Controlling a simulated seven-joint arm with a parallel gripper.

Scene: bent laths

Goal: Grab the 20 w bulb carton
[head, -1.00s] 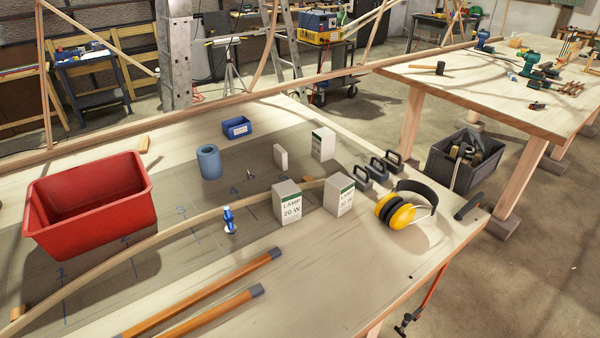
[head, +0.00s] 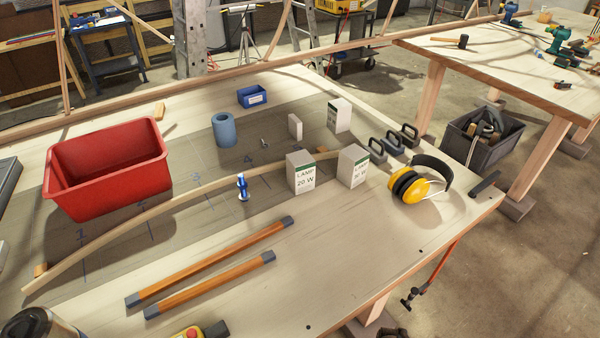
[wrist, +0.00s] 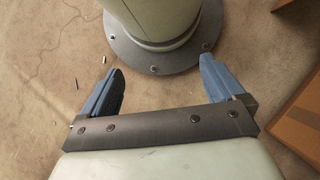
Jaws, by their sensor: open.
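A white lamp carton (head: 301,175) with a green band, printed "LAMP 20 W", stands upright on the workbench in the head view. A similar carton (head: 352,168) stands close to its right; its wattage print is small and hard to read. A third white carton (head: 339,116) stands farther back, with no readable wattage. In the wrist view my gripper (wrist: 162,66) is open, its two blue fingers spread with nothing between them. It hangs over the concrete floor near a round bolted base, away from the cartons. The head view does not show the fingers.
Yellow earmuffs (head: 408,187) and several dark-handled blocks (head: 393,141) lie to the right. A red bin (head: 107,170) stands left.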

